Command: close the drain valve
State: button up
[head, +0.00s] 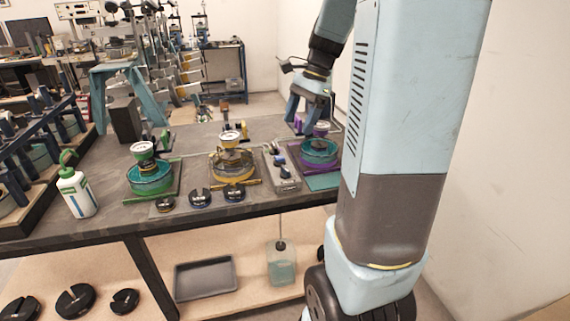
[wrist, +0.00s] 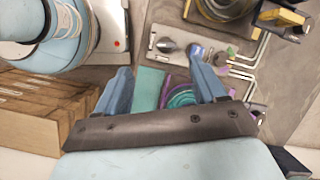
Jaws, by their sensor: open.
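A grey valve block (head: 281,170) sits on the bench between the yellow-based and purple-based frames. It carries small dark and blue handles; I cannot tell which is the drain valve or how it is turned. In the wrist view the block (wrist: 170,33) lies beyond the fingertips, with a dark knob (wrist: 166,46), a blue handle (wrist: 196,51) and bent metal tubes (wrist: 243,63) on its right. My gripper (head: 308,108) points down over the purple-based frame (head: 318,150), right of the block. In the wrist view my gripper (wrist: 164,78) is open, with nothing held between its fingers.
A green-based frame (head: 150,178) and a yellow-based frame (head: 232,165) stand to the left, with dark round weights (head: 200,198) in front. A white bottle (head: 75,192) stands at the left. A clear container (head: 281,265) and a grey tray (head: 205,278) are on the lower shelf.

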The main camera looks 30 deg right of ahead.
aim_at(285, 168)
jog(key=a+f, duration=0.1)
jog(key=f, duration=0.4)
jog(key=w+a+f+m, duration=0.1)
jog(key=f, duration=0.3)
jog(key=a+f+m, duration=0.1)
jog(key=f, duration=0.4)
jog(key=shift+w+f+y, duration=0.3)
jog(key=shift+w+f, duration=0.05)
jog(key=shift+w, duration=0.05)
jog(key=shift+d, duration=0.1)
jog(key=c, duration=1.1)
